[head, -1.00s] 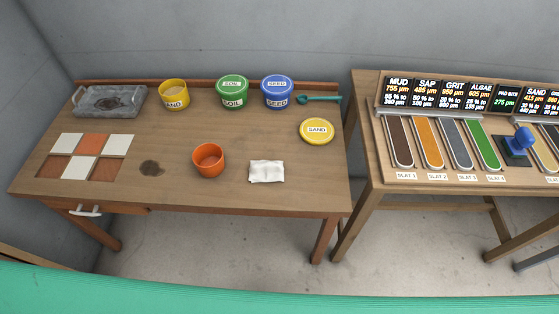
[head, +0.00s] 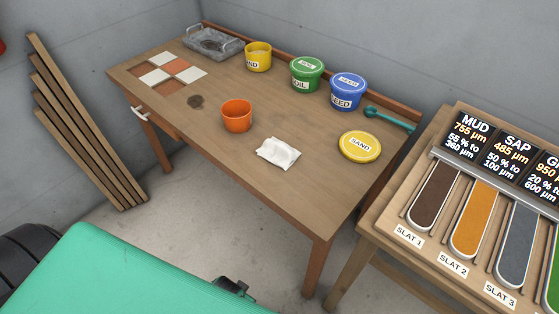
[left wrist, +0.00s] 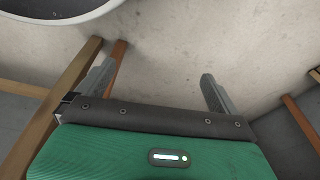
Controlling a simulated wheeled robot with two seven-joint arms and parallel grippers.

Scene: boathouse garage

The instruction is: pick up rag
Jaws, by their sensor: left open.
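The rag (head: 278,153) is a crumpled white cloth lying on the wooden workbench (head: 240,175), near its front edge, between the orange pot and the yellow lid. My left gripper (left wrist: 158,88) shows in the left wrist view with its two grey fingers wide apart and nothing between them. Bare floor lies beyond the fingers, and the rag is not in that view. My right gripper is in neither view.
An orange pot (head: 237,116) stands left of the rag and a yellow SAND lid (head: 360,146) lies to its right. Yellow, green (head: 307,74) and blue (head: 348,92) tubs stand behind. A slat display table (head: 390,225) stands close on the right. Wooden slats (head: 85,125) lean at left.

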